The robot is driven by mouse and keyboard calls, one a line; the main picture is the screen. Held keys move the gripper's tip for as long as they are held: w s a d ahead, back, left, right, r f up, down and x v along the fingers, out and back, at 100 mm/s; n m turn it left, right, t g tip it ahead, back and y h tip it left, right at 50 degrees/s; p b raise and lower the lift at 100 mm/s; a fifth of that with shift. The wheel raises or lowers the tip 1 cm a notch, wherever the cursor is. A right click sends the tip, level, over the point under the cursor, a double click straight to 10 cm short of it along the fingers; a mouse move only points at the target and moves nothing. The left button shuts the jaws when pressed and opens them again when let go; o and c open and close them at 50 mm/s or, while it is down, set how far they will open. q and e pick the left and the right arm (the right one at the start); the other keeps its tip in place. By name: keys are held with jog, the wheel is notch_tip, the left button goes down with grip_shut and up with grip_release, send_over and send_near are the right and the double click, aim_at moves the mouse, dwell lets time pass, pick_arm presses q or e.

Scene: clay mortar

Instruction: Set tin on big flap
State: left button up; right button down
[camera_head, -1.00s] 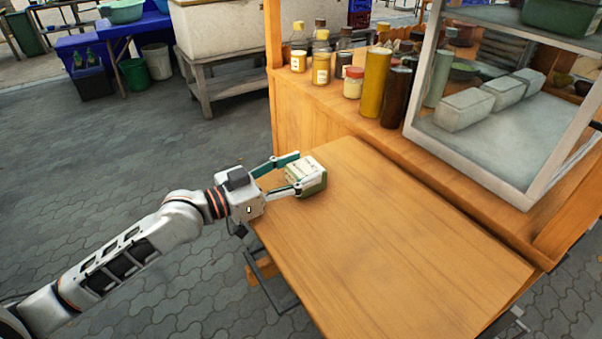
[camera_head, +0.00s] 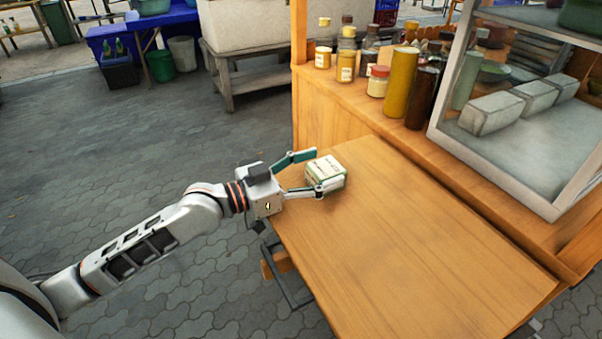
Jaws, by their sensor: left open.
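The tin (camera_head: 326,172), a small white and green box-shaped container, stands on the big wooden flap (camera_head: 415,240), near its far left edge. My left gripper (camera_head: 318,172) comes in from the left, level with the tin. It is open, with one finger at the tin's far left side and the other at its near side. Whether the fingers touch the tin I cannot tell. My right gripper is not in view.
A wooden counter behind the flap holds several jars and bottles (camera_head: 377,82) and a glass case (camera_head: 520,110). The rest of the flap is bare. Paved floor (camera_head: 120,170) lies to the left.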

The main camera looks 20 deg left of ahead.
pick_arm(q)
jog(key=v, duration=1.2)
dwell(0.4)
